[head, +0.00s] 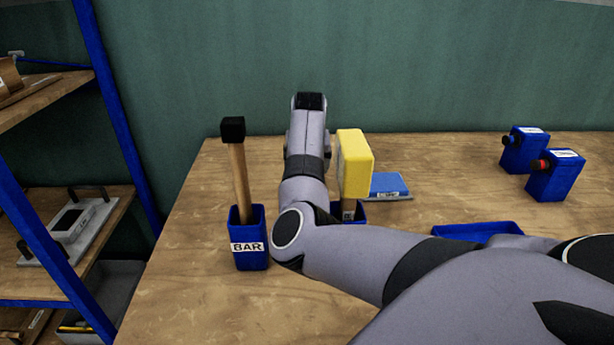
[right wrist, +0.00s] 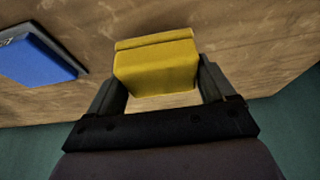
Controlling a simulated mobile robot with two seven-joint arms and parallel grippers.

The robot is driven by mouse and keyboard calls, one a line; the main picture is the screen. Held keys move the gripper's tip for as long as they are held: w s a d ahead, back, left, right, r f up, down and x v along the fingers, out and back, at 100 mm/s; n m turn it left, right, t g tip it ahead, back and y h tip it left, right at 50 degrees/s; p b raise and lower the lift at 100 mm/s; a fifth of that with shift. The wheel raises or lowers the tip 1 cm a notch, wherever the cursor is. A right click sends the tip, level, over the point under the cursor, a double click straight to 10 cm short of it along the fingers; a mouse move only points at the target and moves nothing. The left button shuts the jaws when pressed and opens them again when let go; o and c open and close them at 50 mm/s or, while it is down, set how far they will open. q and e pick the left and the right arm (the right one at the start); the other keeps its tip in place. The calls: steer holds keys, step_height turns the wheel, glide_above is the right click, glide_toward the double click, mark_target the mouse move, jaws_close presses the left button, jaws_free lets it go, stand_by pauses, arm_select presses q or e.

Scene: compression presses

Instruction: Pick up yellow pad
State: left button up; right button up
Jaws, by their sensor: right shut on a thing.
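The yellow pad (head: 355,163) is a thick yellow block. In the head view it stands upright just right of my right arm, above a second blue holder (head: 362,212). A short wooden piece shows under it at the holder; I cannot tell whether it is part of the pad. In the right wrist view the yellow pad (right wrist: 157,68) sits between the two dark fingers of my right gripper (right wrist: 160,85), which is shut on it. In the head view the arm hides the right fingers. My left gripper is in neither view.
A blue holder (head: 249,252) marked BAR, with a black-headed wooden bar (head: 239,170), stands left of my arm. A flat blue block (head: 389,184) lies right of the pad. A blue tray (head: 477,229) and two blue boxes (head: 524,150) (head: 554,176) are farther right. Shelving (head: 110,120) stands left.

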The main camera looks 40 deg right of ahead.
step_height(320, 180, up, 16)
stand_by(0.3)
steer(key=shift+f, duration=0.1)
steer(key=shift+o, duration=1.4)
steer(key=shift+c, duration=1.1)
step_height(320, 180, down, 20)
steer(key=shift+r, duration=0.1)
steer(key=shift+s+a, duration=0.1)
steer(key=shift+s, duration=0.05)
